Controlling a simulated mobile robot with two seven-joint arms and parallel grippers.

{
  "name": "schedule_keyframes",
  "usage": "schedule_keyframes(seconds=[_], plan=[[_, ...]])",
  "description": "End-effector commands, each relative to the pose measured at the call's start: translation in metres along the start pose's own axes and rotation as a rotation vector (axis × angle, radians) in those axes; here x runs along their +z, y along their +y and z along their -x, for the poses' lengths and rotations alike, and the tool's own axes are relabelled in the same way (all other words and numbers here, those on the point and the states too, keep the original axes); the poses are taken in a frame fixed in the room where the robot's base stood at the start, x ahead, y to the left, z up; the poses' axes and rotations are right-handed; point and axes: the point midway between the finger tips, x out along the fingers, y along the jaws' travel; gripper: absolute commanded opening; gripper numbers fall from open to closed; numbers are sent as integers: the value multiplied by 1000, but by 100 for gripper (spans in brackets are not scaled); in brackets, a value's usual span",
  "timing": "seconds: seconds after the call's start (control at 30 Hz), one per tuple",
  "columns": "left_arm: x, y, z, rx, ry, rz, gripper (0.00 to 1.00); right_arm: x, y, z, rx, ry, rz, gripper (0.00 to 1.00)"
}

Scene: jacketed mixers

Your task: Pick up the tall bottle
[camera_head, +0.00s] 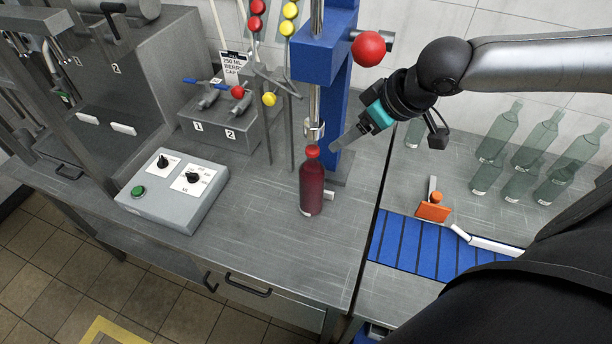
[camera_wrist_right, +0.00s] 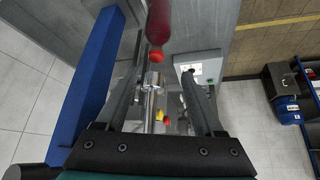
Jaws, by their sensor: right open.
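The tall bottle (camera_head: 311,188) is dark red with a red cap and stands upright on the grey metal bench. My right gripper (camera_head: 337,146) is just right of the bottle's cap, in front of the blue press column, pointing down and left. It is open and holds nothing. I cannot tell whether a finger touches the bottle. My left gripper is out of view.
A blue column (camera_head: 335,80) with a metal nozzle stands right behind the bottle. A grey control box (camera_head: 172,190) is to the left. Several green empty bottles (camera_head: 497,130) stand at the right beyond a blue conveyor (camera_head: 410,243). The bench front is clear.

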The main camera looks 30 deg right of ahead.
Motion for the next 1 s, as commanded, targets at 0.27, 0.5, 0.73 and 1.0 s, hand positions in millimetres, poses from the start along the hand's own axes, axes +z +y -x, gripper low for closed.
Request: schedule_keyframes(seconds=[0.27, 0.5, 0.73, 1.0], plan=[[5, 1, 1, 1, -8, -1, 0, -4, 4, 2, 7, -1, -22, 70], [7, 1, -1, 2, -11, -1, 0, -4, 4, -20, 7, 0, -23, 70], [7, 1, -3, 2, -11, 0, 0, -3, 4, -43, 6, -2, -22, 70], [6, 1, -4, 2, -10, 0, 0, -4, 6, -76, 9, -2, -21, 70]])
